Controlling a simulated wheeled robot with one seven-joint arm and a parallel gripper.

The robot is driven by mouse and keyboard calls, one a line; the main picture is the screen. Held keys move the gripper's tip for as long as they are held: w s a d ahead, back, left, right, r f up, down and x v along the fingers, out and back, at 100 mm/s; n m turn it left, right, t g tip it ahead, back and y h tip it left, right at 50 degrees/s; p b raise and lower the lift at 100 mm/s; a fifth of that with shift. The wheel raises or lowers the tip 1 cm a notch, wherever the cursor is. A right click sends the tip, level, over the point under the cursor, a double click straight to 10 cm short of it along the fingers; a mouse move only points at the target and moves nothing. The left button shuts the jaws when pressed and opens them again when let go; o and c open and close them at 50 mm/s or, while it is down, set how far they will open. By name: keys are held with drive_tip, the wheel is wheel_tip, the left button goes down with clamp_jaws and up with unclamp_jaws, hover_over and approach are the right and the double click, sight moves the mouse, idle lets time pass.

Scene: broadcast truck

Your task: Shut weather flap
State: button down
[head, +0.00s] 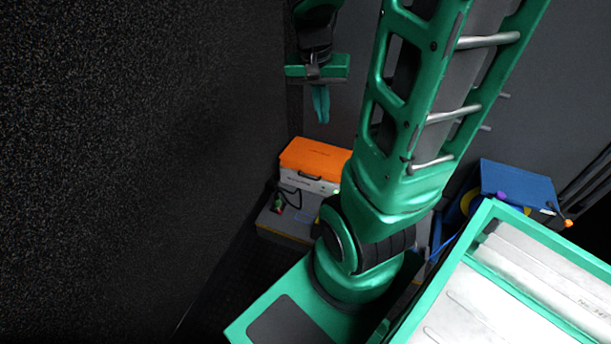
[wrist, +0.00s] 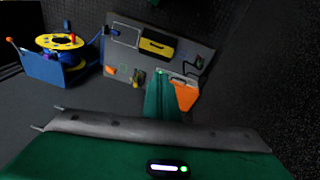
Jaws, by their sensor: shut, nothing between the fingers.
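An orange lid or flap (head: 315,158) sits on top of a pale box (head: 308,181) at the back, beside the dark wall. It looks lowered over the box, but I cannot tell whether it is fully shut or whether it is the weather flap. In the wrist view an orange piece (wrist: 186,96) shows just right of my fingers, partly hidden by them; it may be the same part. My gripper (head: 321,118) hangs above the box, pointing down, with its teal fingers together and empty. The fingers also show in the wrist view (wrist: 163,76).
A grey platform (wrist: 122,66) carries a yellow-and-black case (wrist: 157,46), a looped cable (head: 290,193) and small items. A blue box with a yellow reel (wrist: 56,48) stands apart from it. A dark speckled wall (head: 130,150) fills the left of the head view.

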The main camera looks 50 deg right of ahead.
drive_tip(key=w+d+f+m+h, duration=0.1)
drive_tip(key=w+d+f+m, duration=0.4)
drive_tip(key=w+f, duration=0.4)
drive_tip(key=w+d+f+m+h, duration=0.1)
drive_tip(key=w+d+f+m, duration=0.3)
drive_tip(key=w+d+f, duration=0.45)
drive_tip(key=w+d+f+m, duration=0.2)
drive_tip(key=f+m, duration=0.1)
drive_tip(key=f, duration=1.1)
drive_tip(key=w+d+f+m+t, duration=0.1)
drive_tip(key=w+d+f+m, duration=0.2)
drive_tip(key=f, duration=1.1)
drive_tip(key=w+d+f+m+t, duration=0.1)
drive_tip(key=w+d+f+m, duration=0.2)
drive_tip(key=f, duration=1.1)
drive_tip(key=shift+d+m, duration=0.2)
drive_tip(key=shift+m, duration=0.8)
drive_tip(key=shift+s, duration=0.1)
